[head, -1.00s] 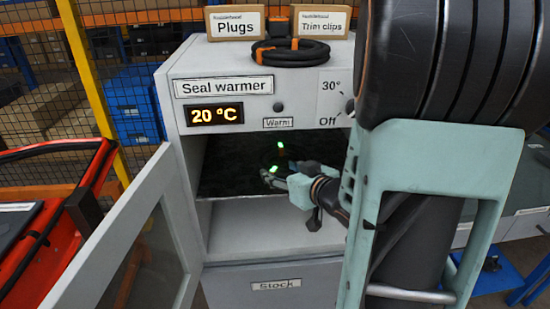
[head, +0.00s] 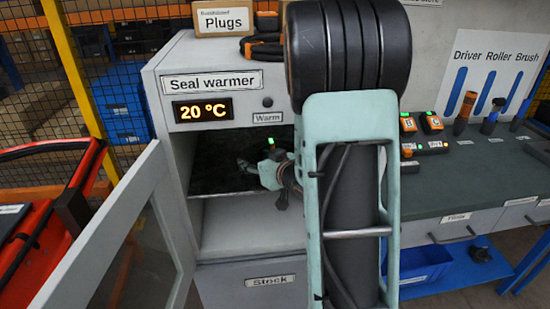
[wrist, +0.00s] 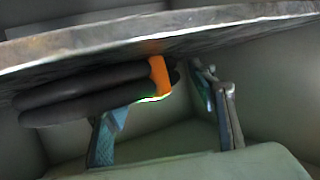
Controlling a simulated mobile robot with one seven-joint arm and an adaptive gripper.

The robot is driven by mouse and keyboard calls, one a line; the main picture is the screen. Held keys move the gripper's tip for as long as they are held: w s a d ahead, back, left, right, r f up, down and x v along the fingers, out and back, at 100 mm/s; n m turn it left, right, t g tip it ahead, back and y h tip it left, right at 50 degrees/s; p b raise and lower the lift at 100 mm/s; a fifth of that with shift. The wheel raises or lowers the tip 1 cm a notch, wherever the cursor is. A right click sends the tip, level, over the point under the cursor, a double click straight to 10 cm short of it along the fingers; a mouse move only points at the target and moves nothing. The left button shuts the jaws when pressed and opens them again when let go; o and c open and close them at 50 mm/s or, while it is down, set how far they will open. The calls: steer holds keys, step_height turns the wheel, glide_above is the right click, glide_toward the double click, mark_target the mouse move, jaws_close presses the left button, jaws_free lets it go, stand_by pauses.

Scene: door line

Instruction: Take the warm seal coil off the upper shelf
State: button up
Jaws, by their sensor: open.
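The seal warmer (head: 222,84) stands open, its display reading 20 °C. My gripper (head: 256,156) is inside its upper compartment, just over the dark upper shelf (head: 212,180). In the wrist view a black coil with an orange band (wrist: 85,90) lies along the shelf (wrist: 200,30), which slants across the top of that picture. My gripper's fingers (wrist: 160,95) are apart, one overlapped by the coil and the other beyond its banded end. I cannot tell whether they touch it. The coil cannot be made out in the head view.
The warmer's glass door (head: 120,240) is swung open at the left. A Plugs box (head: 222,20) and another black coil (head: 262,46), partly hidden by my arm, sit on top. A workbench (head: 470,170) with switches and tools is at the right. A red cart (head: 60,200) stands left.

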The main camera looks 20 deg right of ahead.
steer(key=shift+c, duration=0.4)
jaws_close()
steer(key=shift+r, duration=0.15)
